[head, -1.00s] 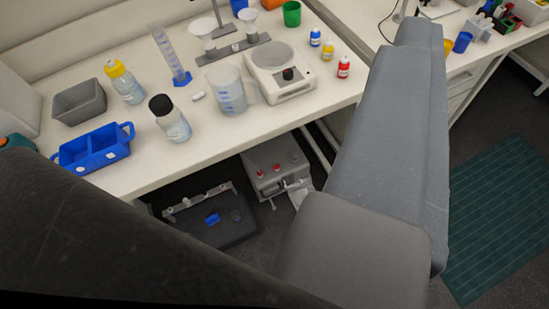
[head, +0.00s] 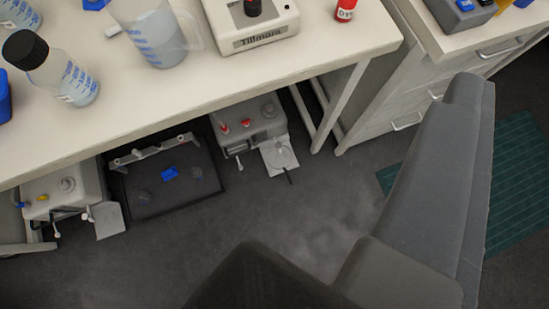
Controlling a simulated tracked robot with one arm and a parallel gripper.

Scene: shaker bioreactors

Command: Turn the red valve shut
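Two small red knobs (head: 246,124) sit on top of a grey box-shaped unit (head: 262,118) on the floor under the bench. I cannot tell from here which red part is the valve, or how it is turned. A white plate (head: 279,156) with a thin dark rod lies at the unit's front. Grey and dark parts of my own arm fill the right and the bottom middle of the view. No gripper fingers can be made out, and nothing of mine touches the unit.
The bench (head: 190,95) overhangs the unit, with a balance (head: 258,38), beaker (head: 155,35) and bottle (head: 60,72) on it. A black tray (head: 170,190) and a second grey unit (head: 65,185) stand left. A drawer cabinet (head: 400,90) stands right. Floor in front is clear.

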